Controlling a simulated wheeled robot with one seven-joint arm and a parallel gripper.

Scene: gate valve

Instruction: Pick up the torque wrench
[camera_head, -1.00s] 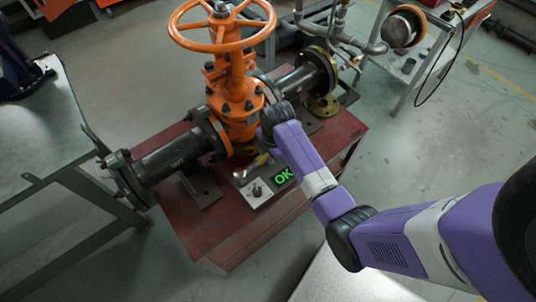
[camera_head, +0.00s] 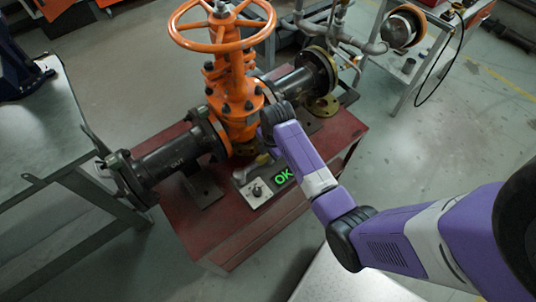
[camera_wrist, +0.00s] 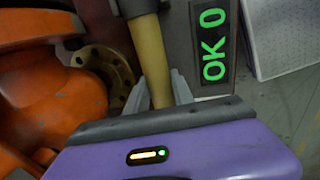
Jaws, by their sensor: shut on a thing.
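The torque wrench shows in the wrist view as a tan-yellow handle (camera_wrist: 152,58) with a dark part at the top edge of the picture. My gripper (camera_wrist: 160,90) has its two pale fingers on either side of this handle and is shut on it. The lower end of the handle is hidden by my gripper's body. In the head view a small part of the wrench (camera_head: 263,159) shows beside the valve's foot, and my arm hides the gripper.
The orange gate valve (camera_head: 237,95) with its handwheel and black pipes stands close to my gripper on a red bench (camera_head: 235,238). A panel with a green OK display (camera_head: 283,177) and a knob lies beside the wrench. A grey table (camera_head: 50,130) is at the left.

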